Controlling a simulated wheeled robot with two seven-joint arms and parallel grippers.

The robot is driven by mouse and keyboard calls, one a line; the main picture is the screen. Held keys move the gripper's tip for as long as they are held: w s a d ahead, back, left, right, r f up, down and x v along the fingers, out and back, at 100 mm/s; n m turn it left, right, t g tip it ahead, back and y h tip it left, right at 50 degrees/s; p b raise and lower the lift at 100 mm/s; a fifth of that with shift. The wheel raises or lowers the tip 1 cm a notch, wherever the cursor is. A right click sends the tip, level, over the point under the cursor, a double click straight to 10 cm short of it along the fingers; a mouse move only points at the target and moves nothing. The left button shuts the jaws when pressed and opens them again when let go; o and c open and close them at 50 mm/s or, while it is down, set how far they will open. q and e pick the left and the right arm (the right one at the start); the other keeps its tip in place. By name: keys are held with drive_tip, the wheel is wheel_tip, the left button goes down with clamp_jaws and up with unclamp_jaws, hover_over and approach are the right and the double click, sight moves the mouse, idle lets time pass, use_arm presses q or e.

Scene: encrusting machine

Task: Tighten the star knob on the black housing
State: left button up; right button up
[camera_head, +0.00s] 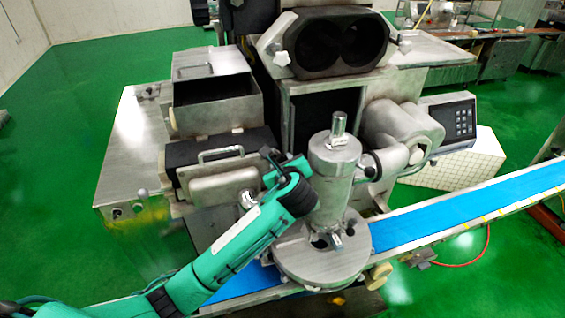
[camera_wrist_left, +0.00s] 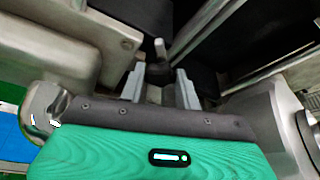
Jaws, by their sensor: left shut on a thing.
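The black housing (camera_head: 302,70) with two round bores sits at the top of the machine in the head view. A pale star knob (camera_head: 280,58) is on its left side and another pale knob (camera_head: 404,46) is on its right, both apart from my gripper. My left gripper (camera_head: 276,166) is lower, between the handled metal box and the upright cylinder. In the left wrist view its two grey fingers (camera_wrist_left: 160,84) are shut on a small dark piece with a pale stud (camera_wrist_left: 160,48). I cannot tell whether this piece is a star knob. My right gripper is out of view.
The metal box with a handle (camera_head: 225,186) is close left of my gripper. The upright cylinder (camera_head: 335,170) is close on the right, above a round plate (camera_head: 320,262). A blue conveyor (camera_head: 455,212) runs below. A control panel (camera_head: 455,120) stands right.

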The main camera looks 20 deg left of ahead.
use_arm(q)
drive_tip(key=shift+s+a+f+n+t+h+b, duration=0.1)
drive_tip(key=shift+n+t+h+b, duration=0.4)
drive_tip(key=shift+n, duration=0.6)
drive_tip(key=shift+w+d+f+n+t+h+b, duration=0.1)
drive_tip(key=shift+n+t+h+b, duration=0.2)
drive_tip(key=shift+n+t+b, duration=0.65)
drive_tip(key=shift+s+a+f+n+t+h+b, duration=0.1)
drive_tip(key=shift+n+t+h+b, duration=0.25)
drive_tip(key=shift+n, duration=0.9)
drive_tip(key=shift+r, duration=0.1)
drive_tip(key=o, duration=1)
drive_tip(key=shift+s+b, duration=0.1)
drive_tip(key=shift+b, duration=0.2)
